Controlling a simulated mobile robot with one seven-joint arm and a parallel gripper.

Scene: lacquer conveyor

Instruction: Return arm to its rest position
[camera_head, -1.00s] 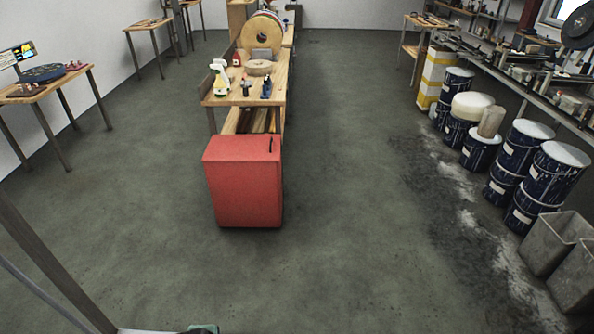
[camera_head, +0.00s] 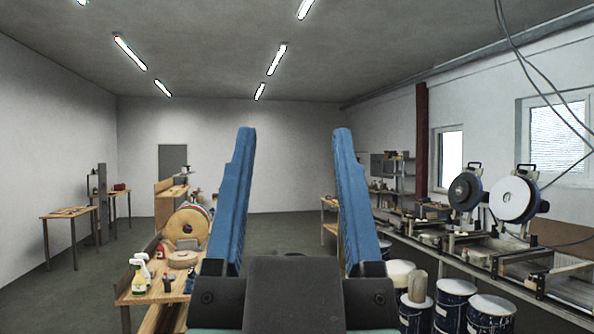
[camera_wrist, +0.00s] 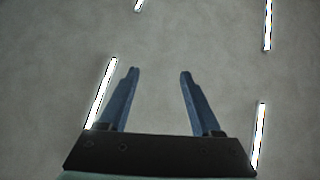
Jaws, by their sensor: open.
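My gripper (camera_head: 293,150) stands upright in the middle of the head view, close to the camera. Its two blue fingers are spread apart with nothing between them. In the wrist view my gripper (camera_wrist: 157,75) also shows open and empty, with the grey ceiling and its light strips beyond the fingers. The dark gripper body covers the bottom middle of the head view and hides part of the room behind it.
A wooden workbench (camera_head: 150,291) with spray bottles (camera_head: 138,277) and a round wheel (camera_head: 187,226) stands at left. Blue drums (camera_head: 455,306) and a long machine bench (camera_head: 470,268) line the right. Small tables (camera_head: 68,213) stand far left. The air around my gripper looks clear.

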